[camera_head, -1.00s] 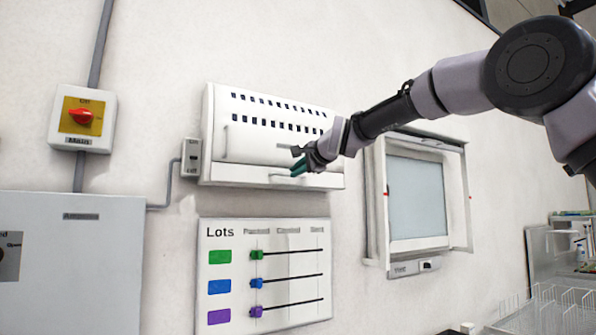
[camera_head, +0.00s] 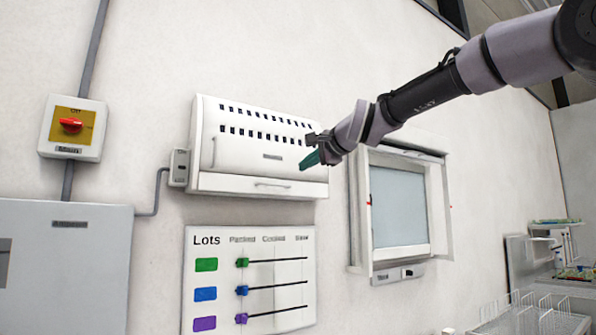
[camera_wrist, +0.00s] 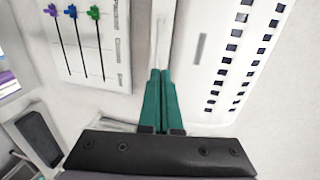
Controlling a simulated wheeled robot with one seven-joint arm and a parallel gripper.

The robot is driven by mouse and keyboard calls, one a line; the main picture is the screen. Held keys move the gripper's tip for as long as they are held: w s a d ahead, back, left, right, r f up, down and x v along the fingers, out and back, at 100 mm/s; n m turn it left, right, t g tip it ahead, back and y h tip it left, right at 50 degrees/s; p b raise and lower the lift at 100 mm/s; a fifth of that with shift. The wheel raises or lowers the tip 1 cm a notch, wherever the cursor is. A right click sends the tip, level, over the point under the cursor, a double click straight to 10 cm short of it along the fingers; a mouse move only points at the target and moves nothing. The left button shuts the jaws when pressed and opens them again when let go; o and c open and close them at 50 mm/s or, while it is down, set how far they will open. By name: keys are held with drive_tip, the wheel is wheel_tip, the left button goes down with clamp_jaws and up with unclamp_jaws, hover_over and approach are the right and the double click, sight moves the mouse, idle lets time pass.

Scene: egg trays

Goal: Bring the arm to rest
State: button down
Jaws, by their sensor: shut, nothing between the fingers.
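My gripper (camera_head: 311,160) reaches in from the upper right in the head view, in front of the right end of a white slotted wall cabinet (camera_head: 243,184). Its green fingers lie together with nothing between them. In the wrist view the shut green fingers (camera_wrist: 159,98) point up the picture, between the lots board and the slotted cabinet (camera_wrist: 207,47). I cannot tell how far the fingertips are from the cabinet front.
A Lots board (camera_head: 250,318) with green, blue and purple sliders hangs below the cabinet. A framed pane (camera_head: 399,208) is to the right, a red rotary switch (camera_head: 71,125) at left. Wire racks (camera_head: 530,318) stand at lower right.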

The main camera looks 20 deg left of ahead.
drive_tip(key=shift+s+d, duration=0.25)
drive_tip(key=shift+d, duration=0.05)
drive_tip(key=s+d+f+n+h, duration=0.1)
drive_tip(key=d+f+h, duration=0.15)
drive_tip(key=d, duration=0.65)
drive_tip(key=s+d+f+h, duration=0.1)
drive_tip(key=d+f, duration=0.3)
drive_tip(key=d, duration=0.5)
drive_tip(key=s+d+f+n+h, duration=0.15)
drive_tip(key=d+f, duration=0.25)
drive_tip(key=d, duration=0.5)
drive_tip(key=s+d+f+n+g+h, duration=0.1)
drive_tip(key=s+d+f+h, duration=0.4)
drive_tip(key=s+d+f, duration=1.1)
drive_tip(key=shift+s+d+f+g, duration=0.25)
drive_tip(key=shift+d+f+g, duration=0.1)
drive_tip(key=shift+d+g, duration=0.75)
drive_tip(key=shift+n, duration=0.25)
